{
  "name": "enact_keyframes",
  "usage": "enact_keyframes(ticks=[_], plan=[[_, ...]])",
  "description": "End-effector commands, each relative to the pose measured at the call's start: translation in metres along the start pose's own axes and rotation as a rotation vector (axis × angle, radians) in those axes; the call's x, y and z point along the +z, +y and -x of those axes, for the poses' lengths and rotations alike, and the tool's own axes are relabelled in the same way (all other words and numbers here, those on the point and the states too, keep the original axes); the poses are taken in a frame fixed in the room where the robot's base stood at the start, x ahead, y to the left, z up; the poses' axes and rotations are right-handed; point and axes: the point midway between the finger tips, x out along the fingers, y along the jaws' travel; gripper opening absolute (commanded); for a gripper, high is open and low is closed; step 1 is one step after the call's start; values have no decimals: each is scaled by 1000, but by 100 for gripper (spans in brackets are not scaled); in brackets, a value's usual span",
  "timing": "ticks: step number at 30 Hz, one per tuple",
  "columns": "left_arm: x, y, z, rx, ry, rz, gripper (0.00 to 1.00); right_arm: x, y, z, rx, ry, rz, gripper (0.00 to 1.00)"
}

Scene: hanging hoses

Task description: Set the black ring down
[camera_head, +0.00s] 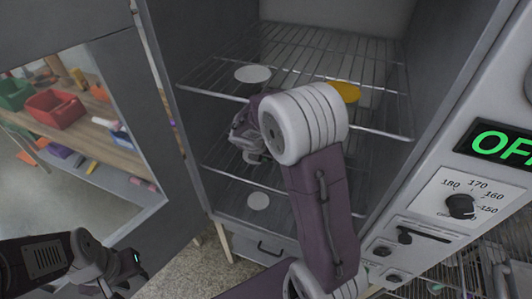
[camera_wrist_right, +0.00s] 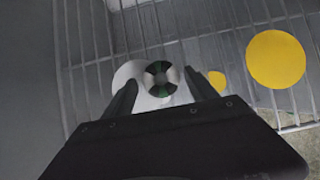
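In the right wrist view the black ring (camera_wrist_right: 162,79), with pale and dark green patches, is over a white disc (camera_wrist_right: 124,76). My right gripper (camera_wrist_right: 162,86) has its two dark fingers apart, one on each side of the ring, with a small gap showing on both sides. In the head view my right arm reaches into the grey oven-like cabinet and its gripper (camera_head: 246,138) is between the racks, partly hidden by the wrist. I cannot make out the ring there. My left gripper (camera_head: 120,280) is at the lower left, outside the cabinet; its fingers are unclear.
The upper wire rack (camera_head: 300,55) carries a white disc (camera_head: 253,74) and a yellow disc (camera_head: 345,92). Another white disc (camera_head: 258,200) is lower down. The cabinet's side walls are close to my arm. A control panel (camera_head: 465,200) is at right, a window with bins at left.

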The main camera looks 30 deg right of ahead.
Motion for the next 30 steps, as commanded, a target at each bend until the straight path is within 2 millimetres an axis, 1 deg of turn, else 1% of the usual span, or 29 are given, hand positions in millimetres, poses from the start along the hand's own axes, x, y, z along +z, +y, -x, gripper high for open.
enact_keyframes(ticks=[6,8,11,15,18,21,25,26,28,29,30], plan=[[0,0,0,0,0,0,33,0,-1,0,-4,1,0,70],[0,0,5,0,0,0,33,3,-1,4,-3,1,-1,70],[-1,0,9,0,0,0,33,4,0,21,0,-2,1,70],[-2,0,15,0,0,0,33,4,0,51,0,-2,0,70],[-2,0,18,0,0,0,33,3,0,67,0,-1,0,70],[-2,0,19,0,0,0,33,2,0,76,-2,-1,0,70],[-2,0,18,0,0,0,33,1,-1,78,-3,2,-3,70],[-2,0,18,0,0,0,33,0,-1,78,-3,6,-16,70],[-2,0,18,0,0,0,33,-10,-6,77,-8,36,-109,70],[-2,0,18,0,0,0,33,-18,-10,76,-12,59,-187,70],[-2,0,18,0,0,0,33,-32,-16,76,-23,102,-335,70]])
